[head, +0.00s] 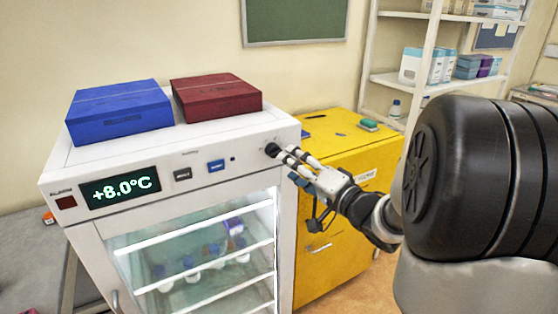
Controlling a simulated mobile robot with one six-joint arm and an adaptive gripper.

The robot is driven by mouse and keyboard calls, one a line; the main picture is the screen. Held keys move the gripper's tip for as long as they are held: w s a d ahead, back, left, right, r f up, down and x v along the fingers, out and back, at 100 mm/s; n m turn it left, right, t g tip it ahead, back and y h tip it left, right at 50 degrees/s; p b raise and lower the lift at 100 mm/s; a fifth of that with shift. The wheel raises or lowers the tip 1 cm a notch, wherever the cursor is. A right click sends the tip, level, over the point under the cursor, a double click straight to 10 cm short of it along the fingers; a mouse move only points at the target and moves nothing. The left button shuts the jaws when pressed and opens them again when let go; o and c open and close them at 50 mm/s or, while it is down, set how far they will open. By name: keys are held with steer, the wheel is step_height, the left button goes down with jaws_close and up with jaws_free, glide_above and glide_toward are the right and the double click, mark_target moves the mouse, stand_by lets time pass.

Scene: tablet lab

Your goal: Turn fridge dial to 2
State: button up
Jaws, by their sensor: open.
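The white fridge (70,180) stands at the left and centre, with a lit glass door. Its display (120,191) reads +8.0°C in green. The dial (272,150) is a small black round knob at the right end of the front panel. My gripper (279,153) is open, reaching in from the right, with its fingertips at the dial. I cannot tell whether the fingers touch it. The fingers partly hide the dial, and its setting mark is too small to read.
A blue box (119,112) and a dark red box (216,97) lie on top of the fridge. A dark button (182,174) and a blue button (216,166) sit left of the dial. A yellow cabinet (340,262) stands close on the right, below my arm.

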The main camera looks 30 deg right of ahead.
mark_target(278, 154)
steer(key=w, duration=0.2)
steer(key=w+b, duration=0.1)
steer(key=w, duration=0.1)
steer(key=w+a, duration=0.1)
steer(key=w, duration=0.1)
steer(key=shift+w+a, duration=0.1)
steer(key=shift+w, duration=0.15)
steer(key=c, duration=1.1)
